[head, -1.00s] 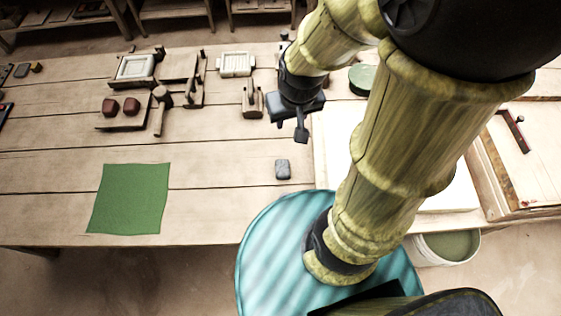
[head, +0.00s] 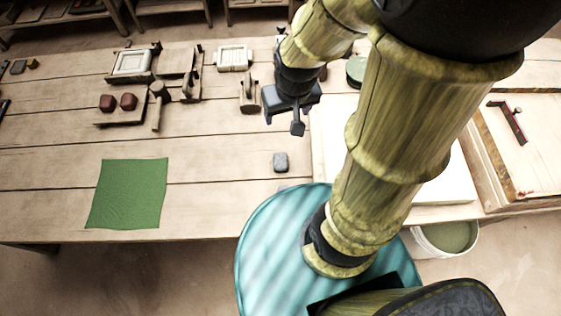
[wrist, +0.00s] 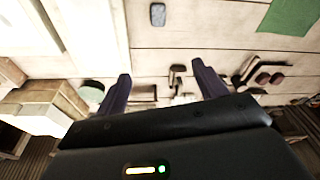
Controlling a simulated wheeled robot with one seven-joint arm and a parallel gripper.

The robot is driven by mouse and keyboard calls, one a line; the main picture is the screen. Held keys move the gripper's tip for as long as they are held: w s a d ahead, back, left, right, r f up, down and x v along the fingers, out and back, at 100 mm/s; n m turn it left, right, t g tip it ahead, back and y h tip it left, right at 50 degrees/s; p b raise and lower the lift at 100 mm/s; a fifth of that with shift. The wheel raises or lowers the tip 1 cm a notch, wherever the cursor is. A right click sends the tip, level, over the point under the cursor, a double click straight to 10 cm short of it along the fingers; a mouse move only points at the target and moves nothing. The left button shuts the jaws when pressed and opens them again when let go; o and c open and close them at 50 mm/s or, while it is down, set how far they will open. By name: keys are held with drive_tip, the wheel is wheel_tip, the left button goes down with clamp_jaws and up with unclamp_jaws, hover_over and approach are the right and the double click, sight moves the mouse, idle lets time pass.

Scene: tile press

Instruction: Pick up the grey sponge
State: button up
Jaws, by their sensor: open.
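The grey sponge (head: 281,162) is a small rounded block lying on the wooden table, right of the green cloth. It also shows in the wrist view (wrist: 158,14) at the top, beyond the fingertips. My gripper (head: 284,118) is above the table, farther back than the sponge and apart from it. In the wrist view my gripper (wrist: 162,72) has its two dark fingers spread wide with nothing between them.
The green cloth (head: 128,194) lies flat at the left front. Wooden tools, a tray with two reddish-brown lumps (head: 122,118) and a framed tile (head: 131,62) stand at the back left. A white board (head: 330,150) lies to the right. Table around the sponge is clear.

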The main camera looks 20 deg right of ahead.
drive_tip(key=w+f+m+g+b, duration=0.1)
drive_tip(key=w+f, duration=0.1)
drive_tip(key=f, duration=0.6)
drive_tip(key=w+f+m+g+b, duration=0.1)
drive_tip(key=w+f+m, duration=0.1)
drive_tip(key=f, duration=0.6)
drive_tip(key=shift+w+f+g+b, duration=0.15)
drive_tip(key=shift+w+g+b, duration=0.2)
drive_tip(key=shift+w, duration=0.5)
drive_tip(key=shift+a+f, duration=0.1)
hover_over(280, 160)
drive_tip(key=f, duration=1.2)
drive_tip(key=shift+w, duration=0.25)
drive_tip(key=shift+s+f+p, duration=0.15)
drive_tip(key=shift+f, duration=0.85)
drive_tip(key=shift+s+f+p, duration=0.15)
drive_tip(key=shift+f, duration=1.5)
